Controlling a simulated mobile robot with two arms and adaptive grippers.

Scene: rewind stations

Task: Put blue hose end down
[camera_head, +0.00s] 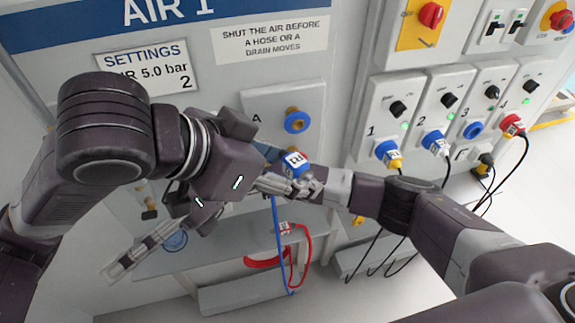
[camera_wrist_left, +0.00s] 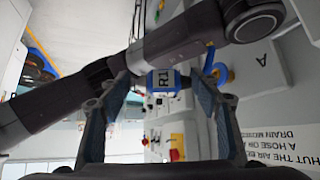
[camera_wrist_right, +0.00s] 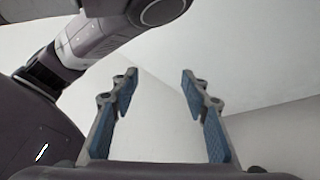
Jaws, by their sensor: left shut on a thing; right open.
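The blue hose end (camera_head: 294,161), with a white label reading R1, is held in front of the panel below port A (camera_head: 297,120). My left gripper (camera_head: 285,180) is shut on it. My right gripper (camera_head: 143,243) is open at the lower left of the head view. It is empty in the right wrist view (camera_wrist_right: 158,88), facing a plain pale surface.
A grey shelf (camera_head: 212,262) runs below the panel. At the right, several numbered outlets hold coloured plugs, including a blue one (camera_head: 388,152). My arms cross close together.

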